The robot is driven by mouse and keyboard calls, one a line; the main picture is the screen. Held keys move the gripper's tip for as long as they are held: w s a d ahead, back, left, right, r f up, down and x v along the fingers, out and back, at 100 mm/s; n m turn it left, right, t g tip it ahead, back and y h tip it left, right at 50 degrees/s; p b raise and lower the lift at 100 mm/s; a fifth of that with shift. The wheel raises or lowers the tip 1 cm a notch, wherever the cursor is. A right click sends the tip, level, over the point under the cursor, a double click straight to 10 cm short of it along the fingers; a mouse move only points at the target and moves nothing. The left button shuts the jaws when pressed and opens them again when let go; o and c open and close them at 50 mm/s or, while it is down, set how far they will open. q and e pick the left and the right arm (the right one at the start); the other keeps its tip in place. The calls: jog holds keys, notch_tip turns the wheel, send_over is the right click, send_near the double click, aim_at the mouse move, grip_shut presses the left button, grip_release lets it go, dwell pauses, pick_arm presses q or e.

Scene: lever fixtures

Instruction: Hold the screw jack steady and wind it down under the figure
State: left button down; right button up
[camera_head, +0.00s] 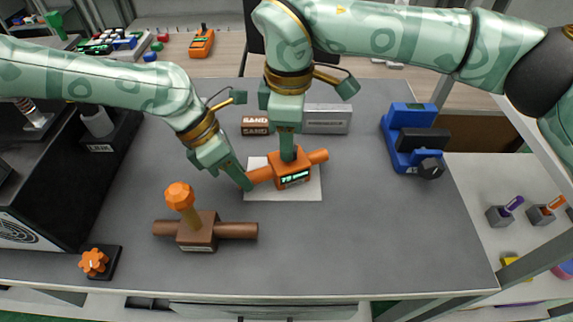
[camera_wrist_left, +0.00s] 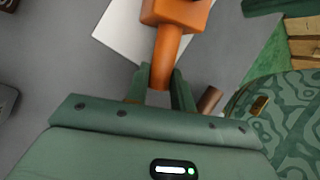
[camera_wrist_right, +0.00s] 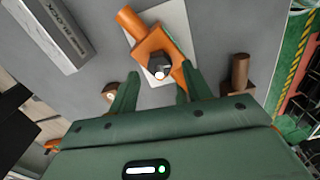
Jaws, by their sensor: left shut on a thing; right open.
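The orange screw jack (camera_head: 294,181), with a lit green display reading about 79, sits on a white sheet (camera_head: 256,214) in the head view. Its bars stick out left and right. My left gripper (camera_head: 246,182) is shut on the left bar; the left wrist view shows that bar (camera_wrist_left: 166,60) between its fingers. My right gripper (camera_head: 288,154) is above the jack, pointing down, its fingers apart. In the right wrist view a dark hexagonal screw head (camera_wrist_right: 159,67) with a bright centre lies between the open fingertips; I cannot tell whether they touch it. The head view hides the screw top.
A brown jack-like fixture (camera_head: 197,233) with an orange knob stands front left. An orange star knob (camera_head: 94,262) sits on a black base. Brown and grey labelled blocks (camera_head: 327,118) lie behind the jack. A blue fixture (camera_head: 400,140) stands right. The front-right tabletop is clear.

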aim_at(283, 169)
notch_tip(283, 169, down, 4)
jog(key=shift+r, duration=0.1)
jog(key=shift+d+f, duration=0.1)
jog(key=shift+f, duration=0.25)
